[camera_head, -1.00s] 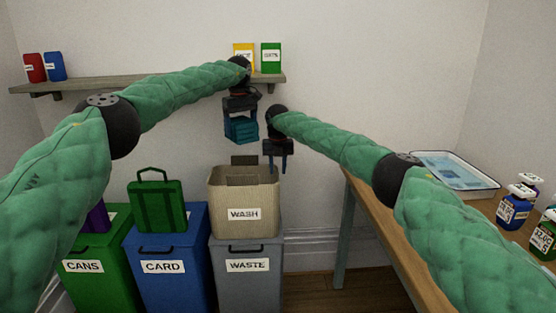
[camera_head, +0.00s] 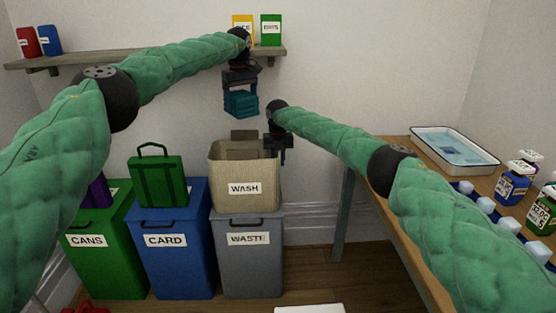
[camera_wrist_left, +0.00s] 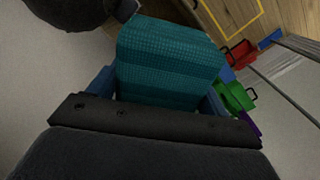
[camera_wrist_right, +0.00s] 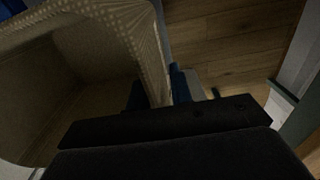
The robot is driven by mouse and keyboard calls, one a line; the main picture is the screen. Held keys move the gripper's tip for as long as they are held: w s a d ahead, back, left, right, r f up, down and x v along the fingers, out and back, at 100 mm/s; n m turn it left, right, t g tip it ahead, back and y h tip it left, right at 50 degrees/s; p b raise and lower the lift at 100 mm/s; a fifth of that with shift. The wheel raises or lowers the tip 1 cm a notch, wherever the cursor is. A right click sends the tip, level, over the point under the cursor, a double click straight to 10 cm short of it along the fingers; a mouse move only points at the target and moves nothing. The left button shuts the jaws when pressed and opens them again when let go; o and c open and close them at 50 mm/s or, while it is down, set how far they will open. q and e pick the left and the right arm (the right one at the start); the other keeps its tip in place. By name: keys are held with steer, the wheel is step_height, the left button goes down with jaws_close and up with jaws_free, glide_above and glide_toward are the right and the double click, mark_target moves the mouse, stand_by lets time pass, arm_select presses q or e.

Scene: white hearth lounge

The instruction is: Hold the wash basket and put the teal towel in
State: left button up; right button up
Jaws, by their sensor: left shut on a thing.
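The teal towel (camera_head: 241,104) is folded and hangs in my left gripper (camera_head: 240,90), above the wash basket and apart from it. It also fills the middle of the left wrist view (camera_wrist_left: 170,62), between the fingers. The beige wash basket (camera_head: 228,196) stands upright on the grey waste bin, its top open. My right gripper (camera_head: 277,152) is at the basket's right rim, pointing down. In the right wrist view its open fingers (camera_wrist_right: 156,92) are on either side of the basket wall (camera_wrist_right: 130,45). Whether they touch the wall is not clear.
The grey waste bin (camera_head: 250,265) stands beside the blue card bin (camera_head: 168,270), with a green bag (camera_head: 158,182) on top. A shelf (camera_head: 130,58) holds boxes behind my left arm. A wooden table (camera_head: 395,160) with a white tray (camera_head: 455,158) stands at right.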

jaws_close()
arm_select(q)
step_height(320, 180, down, 13)
stand_by(1.8)
steer(key=o, duration=1.2)
step_height(320, 180, up, 12)
